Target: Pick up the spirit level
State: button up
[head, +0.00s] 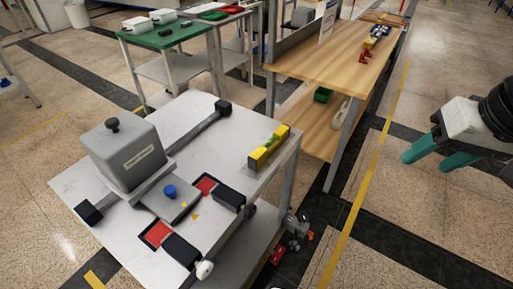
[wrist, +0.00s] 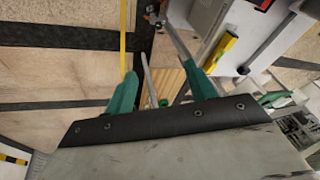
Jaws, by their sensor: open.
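The yellow spirit level (head: 268,148) with a green vial stands on the white table (head: 165,125), near its right edge in the head view. It also shows in the wrist view (wrist: 219,52), just beyond the right fingertip in the picture. My gripper (head: 430,160) is at the right of the head view, over the floor and well apart from the level. Its teal fingers are open and empty, and they also show in the wrist view (wrist: 160,82).
A grey box fixture (head: 123,155), black clamps (head: 229,197) and red pads (head: 158,233) share the white table. A wooden bench (head: 335,65) stands behind it and a green-topped table (head: 168,36) at the back left. Open floor with a yellow line (head: 360,200) lies between the white table and my gripper.

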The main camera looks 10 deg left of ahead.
jog(key=w+a+t+y, duration=0.3)
jog(key=w+a, duration=1.1)
jog(key=a, duration=0.1)
jog(key=m+t+h, duration=0.3)
jog(key=m+t, duration=0.1)
jog(key=t, duration=0.1)
send_over(270, 141)
jog(key=s, duration=0.2)
notch_tip(270, 141, down, 12)
jog(key=f+h, duration=0.1)
jog(key=f, duration=0.1)
jog(key=s+a+f+h, duration=0.1)
jog(key=f, duration=0.1)
jog(key=s+a+f+h, duration=0.1)
jog(key=shift+s+a+f+m+t+h, duration=0.15)
jog(key=shift+f+m+t+h, duration=0.15)
jog(key=shift+f, duration=0.1)
jog(key=s+f+h, duration=0.1)
jog(key=f, duration=0.1)
jog(key=s+f+h, duration=0.1)
jog(key=s, duration=0.1)
jog(key=shift+s+f+h, duration=0.1)
jog(key=shift+f+h, duration=0.3)
jog(key=shift+f, duration=0.2)
jog(key=x, duration=0.7)
jog(key=shift+w, duration=0.3)
grip_shut()
